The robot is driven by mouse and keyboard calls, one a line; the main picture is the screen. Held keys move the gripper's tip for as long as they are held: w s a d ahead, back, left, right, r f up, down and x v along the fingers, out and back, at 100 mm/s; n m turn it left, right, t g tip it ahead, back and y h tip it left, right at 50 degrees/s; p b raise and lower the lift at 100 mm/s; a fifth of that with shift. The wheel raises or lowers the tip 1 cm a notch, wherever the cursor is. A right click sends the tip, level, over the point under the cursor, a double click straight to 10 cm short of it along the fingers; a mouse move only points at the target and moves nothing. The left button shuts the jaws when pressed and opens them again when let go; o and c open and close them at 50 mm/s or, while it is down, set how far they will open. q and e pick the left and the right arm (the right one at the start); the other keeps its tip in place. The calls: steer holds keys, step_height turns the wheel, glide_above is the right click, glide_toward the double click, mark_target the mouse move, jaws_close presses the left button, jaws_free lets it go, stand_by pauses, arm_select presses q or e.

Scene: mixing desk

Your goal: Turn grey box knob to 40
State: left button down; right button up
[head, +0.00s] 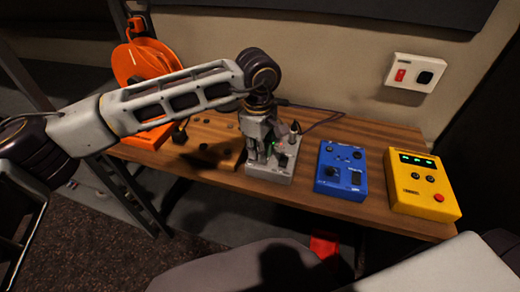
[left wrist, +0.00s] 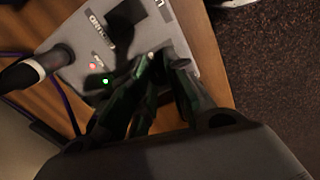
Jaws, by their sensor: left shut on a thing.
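The grey box (head: 283,176) stands on the wooden desk between a wooden panel and a blue box. It also fills the upper middle of the left wrist view (left wrist: 181,24), with a red light, a green light and a dark slot on its top. My left gripper (head: 262,153) points down over the left part of the box. In the left wrist view its dark fingers (left wrist: 168,62) are close together at the box's top face, shut on the knob. The knob is mostly hidden between the fingers, and its setting cannot be read. My right gripper is not in view.
A black plug with a pale collar (left wrist: 30,71) stands on the box beside the fingers. The blue box (head: 342,168) and yellow box (head: 422,185) stand to the right. An orange cable reel (head: 140,62) is at the left. Bare desk (head: 318,202) shows in front.

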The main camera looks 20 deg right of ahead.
arm_select(q)
steer(key=c, duration=1.3)
jaws_free()
steer(key=shift+c, duration=0.2)
steer(key=shift+r, duration=0.1)
step_height(320, 180, up, 12)
steer(key=shift+s+a, duration=0.15)
steer(key=shift+a, duration=0.05)
